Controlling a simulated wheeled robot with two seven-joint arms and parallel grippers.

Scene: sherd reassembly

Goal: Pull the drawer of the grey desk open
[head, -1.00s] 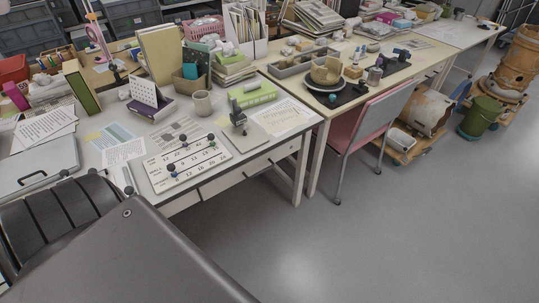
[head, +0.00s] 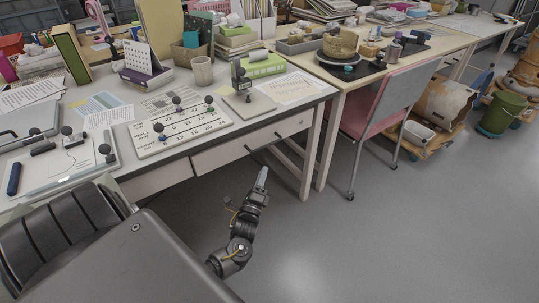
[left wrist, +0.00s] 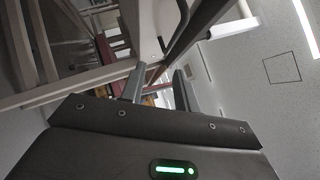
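The grey desk (head: 182,148) stands across the left and middle of the head view. Its pale drawer front (head: 225,153) sits below the top and looks flush and shut, with a small dark handle (head: 248,148). My left gripper (head: 262,178) is in front of and below the drawer front, over the floor, apart from the handle as far as I can tell. In the left wrist view its two fingers (left wrist: 159,80) stand apart with nothing between them. A pale panel (left wrist: 145,25) and a dark curved bar lie beyond them. My right gripper is not in view.
The desk top holds a numbered board (head: 180,130), a mug (head: 203,71), a stand (head: 240,80) and papers. A pink-and-grey chair (head: 385,105) stands to the right at another table. The floor (head: 350,245) in front is clear.

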